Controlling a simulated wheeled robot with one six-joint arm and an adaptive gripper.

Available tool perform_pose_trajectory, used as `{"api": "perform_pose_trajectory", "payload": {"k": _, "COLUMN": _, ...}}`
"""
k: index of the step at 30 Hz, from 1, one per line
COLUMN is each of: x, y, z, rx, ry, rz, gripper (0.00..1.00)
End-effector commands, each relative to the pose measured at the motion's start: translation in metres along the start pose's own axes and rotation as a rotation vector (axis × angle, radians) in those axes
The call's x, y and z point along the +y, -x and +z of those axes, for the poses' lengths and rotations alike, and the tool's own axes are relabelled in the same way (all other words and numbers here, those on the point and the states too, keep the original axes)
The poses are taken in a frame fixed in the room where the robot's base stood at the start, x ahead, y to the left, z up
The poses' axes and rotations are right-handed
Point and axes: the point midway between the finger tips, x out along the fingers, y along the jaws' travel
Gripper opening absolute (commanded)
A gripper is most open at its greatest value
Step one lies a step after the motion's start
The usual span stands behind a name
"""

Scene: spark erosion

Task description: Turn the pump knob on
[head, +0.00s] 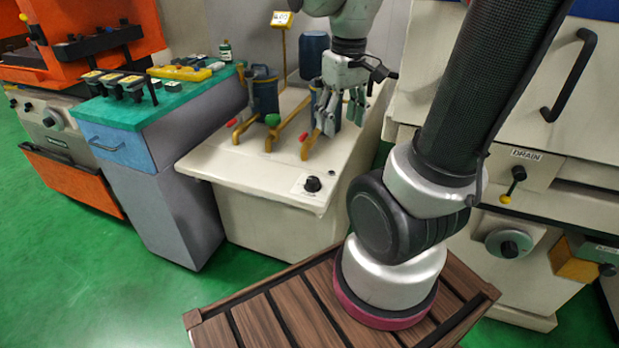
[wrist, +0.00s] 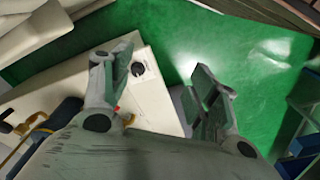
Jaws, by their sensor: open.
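A black pump knob (head: 312,184) sits on a small white plate at the front right corner of the cream cabinet top (head: 230,165). In the wrist view the knob (wrist: 138,69) shows just right of my left finger. My gripper (head: 341,110) is open and empty, above the back right of the cabinet top, beyond the knob in the head view. In the wrist view my gripper (wrist: 165,85) has its two fingers spread wide, with cabinet edge and green floor between them. The knob's pointer direction is too small to tell.
Blue filter canisters (head: 265,92) with yellow pipes and red-tipped levers stand on the cabinet top by my gripper. A green-topped bench (head: 125,112) stands left. A machine with a drain valve (head: 514,182) stands right.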

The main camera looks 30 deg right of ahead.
Motion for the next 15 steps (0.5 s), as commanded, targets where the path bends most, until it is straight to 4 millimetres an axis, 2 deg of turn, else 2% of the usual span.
{"api": "perform_pose_trajectory", "payload": {"k": 5, "x": 0.008, "y": -0.043, "z": -0.027, "rx": -0.096, "ry": 0.054, "rz": -0.011, "gripper": 0.6}}
{"api": "perform_pose_trajectory", "payload": {"k": 8, "x": 0.014, "y": -0.081, "z": -0.049, "rx": -0.148, "ry": 0.122, "rz": -0.024, "gripper": 0.6}}
{"api": "perform_pose_trajectory", "payload": {"k": 15, "x": 0.031, "y": -0.189, "z": -0.107, "rx": -0.172, "ry": 0.408, "rz": -0.058, "gripper": 0.6}}
